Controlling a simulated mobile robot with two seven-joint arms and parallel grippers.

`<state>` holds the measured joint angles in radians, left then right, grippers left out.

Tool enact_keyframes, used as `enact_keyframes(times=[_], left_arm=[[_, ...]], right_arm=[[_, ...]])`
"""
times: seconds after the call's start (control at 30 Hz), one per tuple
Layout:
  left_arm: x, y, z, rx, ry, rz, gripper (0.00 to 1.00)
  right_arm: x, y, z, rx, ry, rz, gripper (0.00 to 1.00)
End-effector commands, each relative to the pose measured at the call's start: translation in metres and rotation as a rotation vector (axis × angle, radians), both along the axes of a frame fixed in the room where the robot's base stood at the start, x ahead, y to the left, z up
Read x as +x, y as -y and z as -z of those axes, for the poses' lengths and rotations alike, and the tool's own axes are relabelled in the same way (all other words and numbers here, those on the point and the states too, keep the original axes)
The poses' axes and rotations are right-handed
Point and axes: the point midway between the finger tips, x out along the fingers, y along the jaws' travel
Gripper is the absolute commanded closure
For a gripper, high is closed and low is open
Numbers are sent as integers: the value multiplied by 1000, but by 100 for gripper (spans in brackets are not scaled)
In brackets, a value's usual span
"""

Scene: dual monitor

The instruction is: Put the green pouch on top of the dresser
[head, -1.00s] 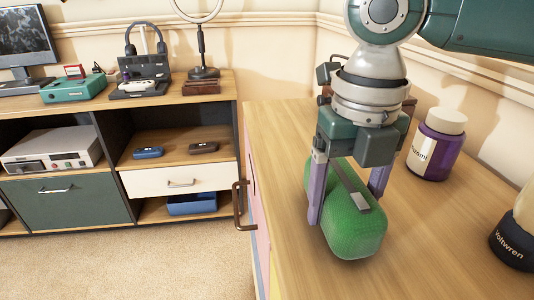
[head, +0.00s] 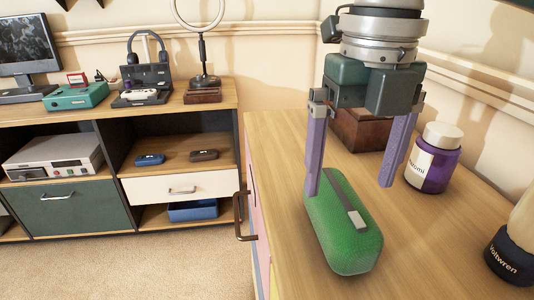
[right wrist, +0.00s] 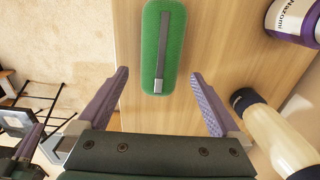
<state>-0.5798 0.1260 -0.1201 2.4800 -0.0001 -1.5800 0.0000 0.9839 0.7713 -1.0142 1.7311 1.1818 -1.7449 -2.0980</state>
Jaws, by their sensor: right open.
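The green pouch (head: 343,233), with a grey strap along its top, lies on the wooden top of the dresser (head: 420,262). It also shows in the right wrist view (right wrist: 163,45), at the top centre, beyond the fingertips. My right gripper (head: 350,190) is open and empty, with its purple fingers above and behind the pouch in the head view.
A purple jar (head: 434,160) and a dark-based bottle (head: 512,250) stand on the dresser's right side. A brown box (head: 360,130) sits behind my right gripper. A shelf unit (head: 215,98) with electronics stands to the left, with carpet in front.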

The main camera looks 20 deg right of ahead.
Motion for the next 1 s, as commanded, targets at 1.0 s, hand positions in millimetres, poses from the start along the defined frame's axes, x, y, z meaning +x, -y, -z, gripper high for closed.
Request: enact_keyframes(times=[1.0], left_arm=[[0, 3, -73, -11, -1, -7, 100]], right_arm=[[-34, -75, -43, 165, 41, 468, 0]])
